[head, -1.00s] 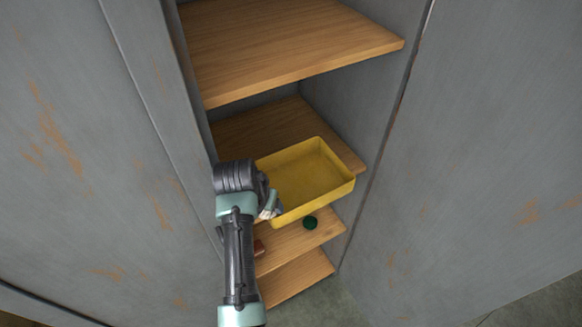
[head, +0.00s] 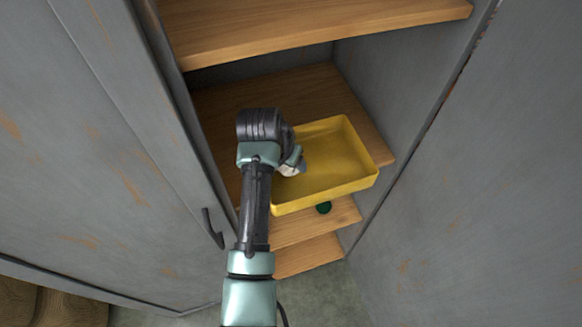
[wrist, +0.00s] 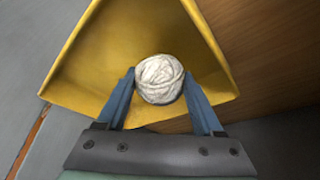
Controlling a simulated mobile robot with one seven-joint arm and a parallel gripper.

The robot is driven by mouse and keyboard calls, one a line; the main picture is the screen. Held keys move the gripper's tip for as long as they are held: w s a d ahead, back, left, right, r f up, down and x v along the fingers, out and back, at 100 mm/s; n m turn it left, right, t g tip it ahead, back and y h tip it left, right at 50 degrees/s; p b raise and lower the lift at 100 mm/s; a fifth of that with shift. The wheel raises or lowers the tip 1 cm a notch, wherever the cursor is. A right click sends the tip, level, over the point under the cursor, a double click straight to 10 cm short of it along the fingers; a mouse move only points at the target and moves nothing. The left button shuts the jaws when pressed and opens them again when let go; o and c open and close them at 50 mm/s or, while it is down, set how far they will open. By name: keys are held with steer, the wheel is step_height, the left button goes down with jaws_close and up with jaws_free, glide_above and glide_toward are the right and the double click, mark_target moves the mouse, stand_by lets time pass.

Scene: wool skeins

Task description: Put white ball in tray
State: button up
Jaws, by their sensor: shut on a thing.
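The white ball (wrist: 159,80) is a wound wool skein, held between the blue fingers of my gripper (wrist: 160,88) in the wrist view. In the head view my gripper (head: 296,165) is at the left side of the yellow tray (head: 345,188), with a bit of the white ball (head: 288,171) showing beneath it. The tray is empty where I can see it and sits on a wooden shelf. In the wrist view the ball appears over the tray's interior, with the tray wall (wrist: 62,75) on the left. The ball's height above the tray floor is hard to tell.
The tray's shelf (head: 300,88) is in a grey cabinet, with another shelf (head: 320,22) above it. A cabinet door with a dark handle (head: 212,228) stands at the left, and a grey panel (head: 480,200) at the right.

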steer(key=shift+d+f+b, duration=0.1)
steer(key=shift+f+b, duration=0.7)
steer(key=shift+f, duration=0.45)
steer(key=shift+f, duration=0.2)
steer(key=o, duration=1.3)
steer(key=shift+o, duration=0.2)
steer(key=shift+r, duration=0.15)
steer(key=v, duration=1.2)
steer(key=shift+b, duration=0.3)
